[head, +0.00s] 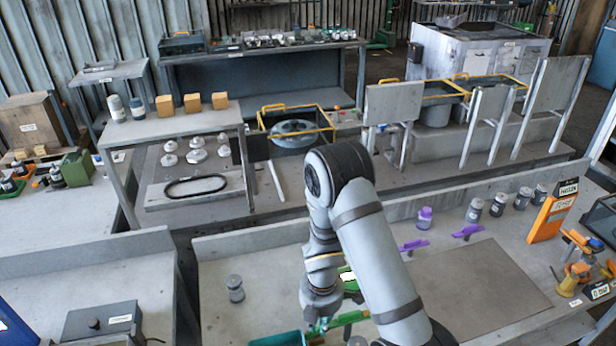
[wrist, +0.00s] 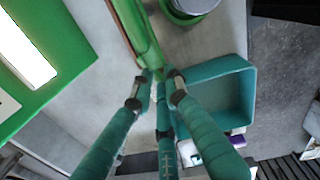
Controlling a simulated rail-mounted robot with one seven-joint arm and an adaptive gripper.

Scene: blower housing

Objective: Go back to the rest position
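My gripper (wrist: 158,78) has teal-wrapped fingers whose tips come close together in the middle of the wrist view. In the head view my gripper (head: 322,325) hangs low over the front bench, partly behind my own arm. A long green part (wrist: 148,45) lies right at the fingertips in the wrist view. I cannot tell whether the fingers touch it or stand above it. A green piece (head: 352,318) also shows beside my gripper in the head view.
A teal bin (wrist: 217,72) stands close to the fingers, on their right in the wrist view. A green frame with a white panel (wrist: 25,50) is at the left. A grey jar (head: 235,290) and purple parts (head: 412,245) stand on the bench. The brown mat (head: 478,285) is bare.

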